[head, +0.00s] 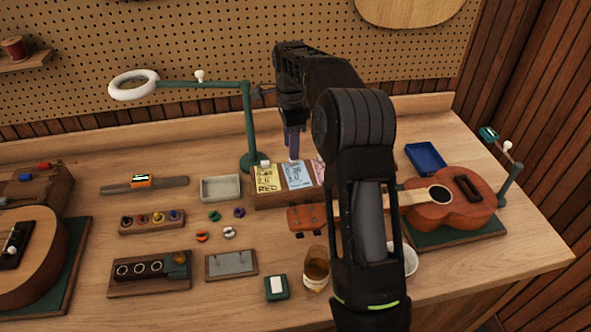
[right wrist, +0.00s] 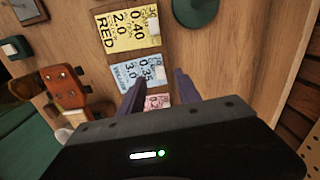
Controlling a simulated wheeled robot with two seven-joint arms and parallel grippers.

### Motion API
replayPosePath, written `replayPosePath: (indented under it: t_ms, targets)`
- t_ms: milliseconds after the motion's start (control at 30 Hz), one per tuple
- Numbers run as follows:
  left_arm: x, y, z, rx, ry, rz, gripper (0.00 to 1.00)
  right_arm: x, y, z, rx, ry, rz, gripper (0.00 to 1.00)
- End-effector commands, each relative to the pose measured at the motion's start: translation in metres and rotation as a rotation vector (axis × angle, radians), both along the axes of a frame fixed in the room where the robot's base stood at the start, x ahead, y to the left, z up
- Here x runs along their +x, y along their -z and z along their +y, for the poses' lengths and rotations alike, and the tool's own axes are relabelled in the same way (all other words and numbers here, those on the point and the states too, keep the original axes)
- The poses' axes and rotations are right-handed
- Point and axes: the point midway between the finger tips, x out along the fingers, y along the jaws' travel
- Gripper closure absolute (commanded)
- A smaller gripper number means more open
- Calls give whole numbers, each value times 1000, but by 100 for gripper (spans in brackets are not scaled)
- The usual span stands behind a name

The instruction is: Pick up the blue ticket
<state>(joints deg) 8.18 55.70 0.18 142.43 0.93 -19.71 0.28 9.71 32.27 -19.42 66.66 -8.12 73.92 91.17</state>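The blue ticket (head: 297,175) stands in a wooden holder (head: 268,201), between a yellow ticket (head: 267,178) marked RED and a pink ticket (head: 319,170) partly hidden by my arm. My right gripper (head: 293,152) points down just above and behind the blue ticket. In the right wrist view its two fingers (right wrist: 160,76) are apart with nothing held between them. The blue ticket (right wrist: 143,71) lies there between and beyond the fingertips, partly covered by the near finger. Whether a finger touches it I cannot tell. My left gripper is not in view.
A green lamp (head: 248,130) stands just left of and behind the holder. A ukulele (head: 445,200) lies on a green mat to the right, its headstock (head: 305,217) in front of the holder. A blue tray (head: 425,158) and a grey tray (head: 220,188) flank the area.

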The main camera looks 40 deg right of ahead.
Motion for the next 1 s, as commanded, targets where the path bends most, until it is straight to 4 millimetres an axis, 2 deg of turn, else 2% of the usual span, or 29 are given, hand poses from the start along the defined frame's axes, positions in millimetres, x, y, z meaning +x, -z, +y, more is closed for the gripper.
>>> replayPosePath:
  t_ms: [133, 200, 333, 900, 1000]
  targets:
    - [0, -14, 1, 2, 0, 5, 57, -3, 18, -3, 2, 1, 4, 60]
    - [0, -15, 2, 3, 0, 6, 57, -2, 30, -2, 1, -1, 3, 60]
    - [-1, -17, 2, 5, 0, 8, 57, -2, 40, -3, 0, 0, 0, 60]
    - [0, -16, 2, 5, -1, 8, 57, -1, 41, -3, 0, 0, -1, 60]
    - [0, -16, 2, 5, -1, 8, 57, -1, 41, -3, 0, 0, -1, 67]
